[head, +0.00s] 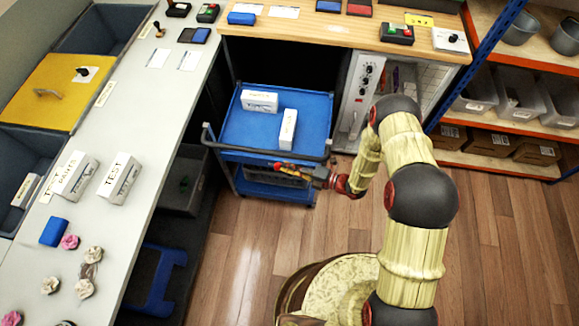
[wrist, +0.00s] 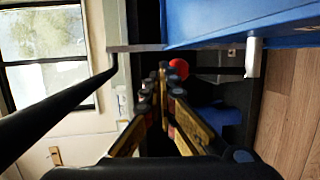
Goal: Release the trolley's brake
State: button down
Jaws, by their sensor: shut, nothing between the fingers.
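The blue trolley (head: 235,130) stands under the worktop, with two white boxes on its top tray. Its dark push handle (head: 230,155) runs along its near side. My gripper (head: 285,168) is at this near side, close to the handle, pointing left in the head view. In the wrist view my gripper (wrist: 163,85) is shut and empty. A red round knob (wrist: 179,69) shows just beyond and right of the fingertips; it looks like the brake's knob. I cannot tell whether the fingers touch it. The handle (wrist: 55,120) crosses the left of the wrist view.
A grey counter (head: 135,100) with boxes and flowers runs along the left. A wooden worktop (head: 300,28) lies behind the trolley. A blue-framed shelf (head: 490,45) with bins stands at the right. The wooden floor (head: 235,255) in front is partly clear.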

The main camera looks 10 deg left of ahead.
jog(key=shift+d, duration=0.15)
jog(key=v, duration=1.1)
jog(key=shift+s+d, duration=0.15)
jog(key=shift+d, duration=0.2)
dwell(0.3)
